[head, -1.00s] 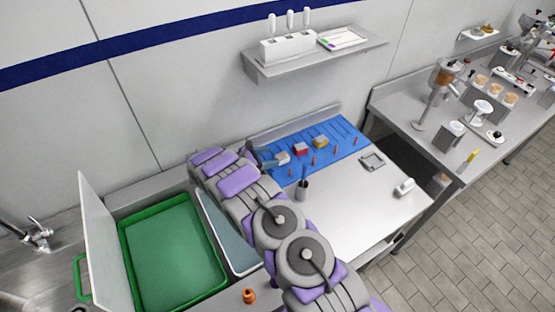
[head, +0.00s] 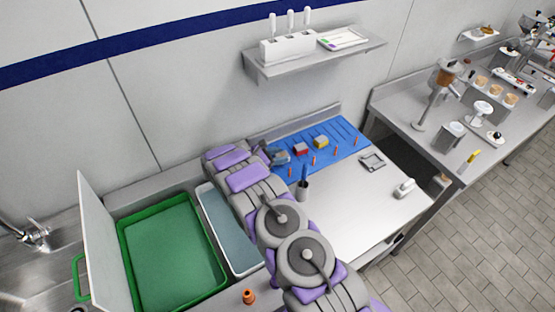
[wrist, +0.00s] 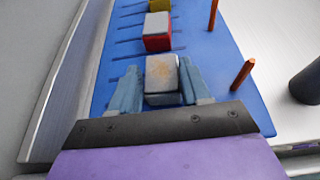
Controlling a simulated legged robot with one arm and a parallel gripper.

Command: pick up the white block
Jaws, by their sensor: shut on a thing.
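The white block (wrist: 161,74) sits between the two fingers of my gripper (wrist: 158,86) in the wrist view. Its top is pale with a brownish smudge. The fingers are shut on its two sides. In the head view my gripper (head: 281,156) is at the left part of the blue mat (head: 337,128), and the block is mostly hidden there by the gripper. I cannot tell whether the block still touches the mat.
A red block (head: 301,149) and a yellow block (head: 321,142) stand farther along the mat. Several orange pegs (head: 313,161) line its front side. A dark cup (head: 302,190) stands nearby. A green tray (head: 170,262) lies at the left. The front right worktop is mostly clear.

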